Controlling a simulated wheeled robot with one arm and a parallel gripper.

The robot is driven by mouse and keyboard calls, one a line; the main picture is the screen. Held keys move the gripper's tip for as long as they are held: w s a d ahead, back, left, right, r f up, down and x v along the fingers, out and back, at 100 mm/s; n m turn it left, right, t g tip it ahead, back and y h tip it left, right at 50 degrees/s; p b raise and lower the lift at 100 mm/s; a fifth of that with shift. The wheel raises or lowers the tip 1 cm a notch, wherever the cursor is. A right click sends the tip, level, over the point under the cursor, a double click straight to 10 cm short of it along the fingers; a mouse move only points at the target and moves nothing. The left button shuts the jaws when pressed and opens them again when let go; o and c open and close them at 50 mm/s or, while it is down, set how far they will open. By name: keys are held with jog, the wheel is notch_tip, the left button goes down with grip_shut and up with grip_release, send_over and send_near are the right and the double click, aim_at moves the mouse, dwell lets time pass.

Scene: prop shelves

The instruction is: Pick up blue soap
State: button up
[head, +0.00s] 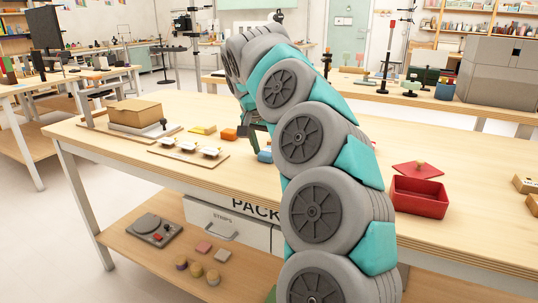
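A small blue block (265,156), which looks like the blue soap, lies on the light wooden table (110,132) just left of my arm. My arm partly covers the area to its right. My gripper (250,136) points down just behind and above the blue block, on its upper left side. The gripper is small and partly hidden by my arm. I cannot tell whether its fingers are open or whether it touches the block.
An orange block (229,134) and a yellow piece (202,130) lie left of the gripper. A board with white items (188,153) is nearer the front edge. A brown box (138,112) stands farther left. A red open box (419,196) sits right of my arm.

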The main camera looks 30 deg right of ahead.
grip_shut()
dwell(0.3)
jog(key=shift+r, duration=0.15)
